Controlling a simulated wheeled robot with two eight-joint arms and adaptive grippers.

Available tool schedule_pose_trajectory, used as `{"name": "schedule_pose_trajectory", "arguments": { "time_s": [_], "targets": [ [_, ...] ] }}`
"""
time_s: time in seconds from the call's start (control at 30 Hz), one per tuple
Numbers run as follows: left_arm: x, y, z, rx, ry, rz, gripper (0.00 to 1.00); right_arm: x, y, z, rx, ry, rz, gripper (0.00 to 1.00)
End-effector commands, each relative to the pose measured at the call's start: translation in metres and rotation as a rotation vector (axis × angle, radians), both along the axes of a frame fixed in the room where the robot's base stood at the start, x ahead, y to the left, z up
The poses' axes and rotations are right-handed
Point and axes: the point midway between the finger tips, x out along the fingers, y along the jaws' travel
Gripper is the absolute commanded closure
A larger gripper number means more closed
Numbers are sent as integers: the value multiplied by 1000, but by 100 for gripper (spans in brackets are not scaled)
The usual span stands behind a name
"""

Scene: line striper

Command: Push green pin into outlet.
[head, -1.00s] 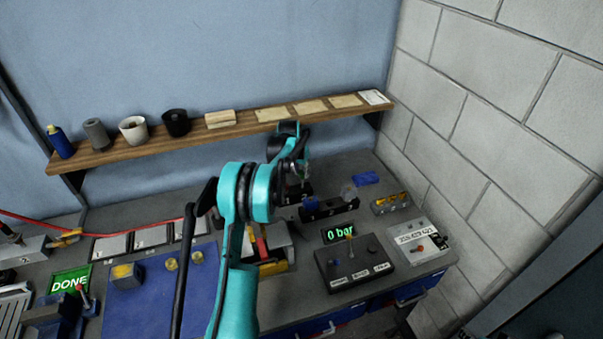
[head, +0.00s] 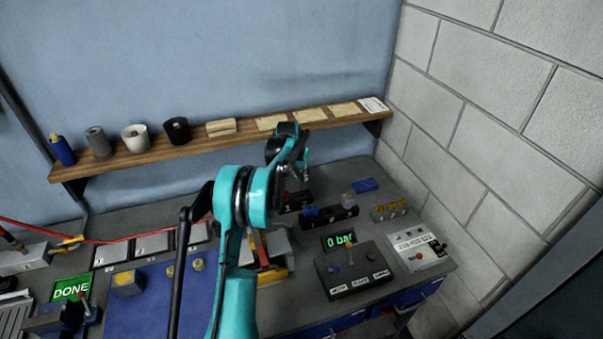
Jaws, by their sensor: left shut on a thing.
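My left gripper (head: 304,176) is at the end of the teal arm, above the back of the bench. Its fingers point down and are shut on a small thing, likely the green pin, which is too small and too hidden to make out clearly. Below the fingers stand a small dark block (head: 294,201) and a longer black holder (head: 336,217) with a blue piece and a clear piece on it. I cannot pick out the outlet with certainty. My right gripper is not in view.
A black control box (head: 356,273) with a lever stands in front, beside a "0 bar" display (head: 339,241). A pale box (head: 417,249) is at the right. A wooden shelf (head: 240,138) with cups and cards runs behind the gripper. A blue mat (head: 150,303) lies at the left.

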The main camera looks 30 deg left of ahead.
Motion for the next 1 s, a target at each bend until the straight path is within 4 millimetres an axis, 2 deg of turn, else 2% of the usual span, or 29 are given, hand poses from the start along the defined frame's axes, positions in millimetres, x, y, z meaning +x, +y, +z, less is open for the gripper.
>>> {"name": "schedule_pose_trajectory", "arguments": {
  "time_s": [0.17,0.3,0.4,0.5,0.6,0.77,1.0],
  "targets": [
    [-47,-11,19,-1,0,2,100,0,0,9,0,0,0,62],
    [-91,-25,29,0,0,1,100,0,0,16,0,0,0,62],
    [-117,-33,34,0,0,1,100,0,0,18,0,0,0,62],
    [-134,-39,35,0,0,1,100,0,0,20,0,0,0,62],
    [-141,-42,34,0,0,1,100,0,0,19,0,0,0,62],
    [-142,-42,27,0,0,0,100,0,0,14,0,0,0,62],
    [-141,-42,7,0,0,0,100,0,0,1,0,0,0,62]
  ]
}}
